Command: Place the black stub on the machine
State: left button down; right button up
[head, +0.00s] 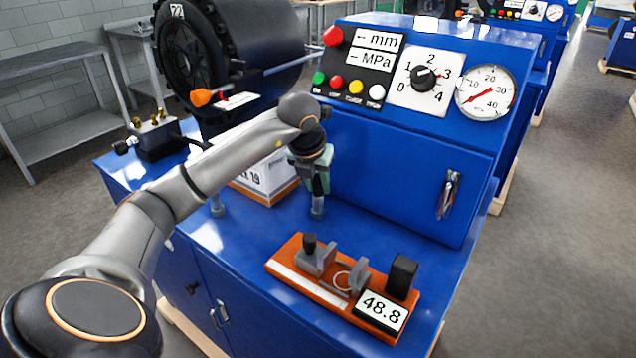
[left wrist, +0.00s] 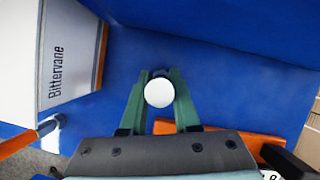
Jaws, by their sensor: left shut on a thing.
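My left gripper (head: 317,183) points down over the blue machine top (head: 250,245). Its green fingers, also in the left wrist view (left wrist: 159,100), are shut on the black stub (head: 318,187). From above, the stub shows a round white end (left wrist: 158,92) between the fingers. I cannot tell whether the stub touches that post. My right gripper is not in view.
A white and orange box (head: 268,180) stands just left of the gripper. An orange gauge base (head: 292,275) with a black block and a 48.8 display (head: 381,311) lies at the front right. The blue control panel (head: 400,170) rises behind. The front left of the top is clear.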

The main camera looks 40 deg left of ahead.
pick_arm(q)
jog(key=shift+f, duration=0.15)
jog(key=c, duration=0.6)
grip_release()
jog(key=shift+c, duration=0.2)
jog(key=shift+s+r, duration=0.1)
jog(key=shift+r, duration=0.45)
jog(key=v, duration=1.1)
jog(key=shift+p, duration=0.35)
jog(key=shift+s+d+r, duration=0.1)
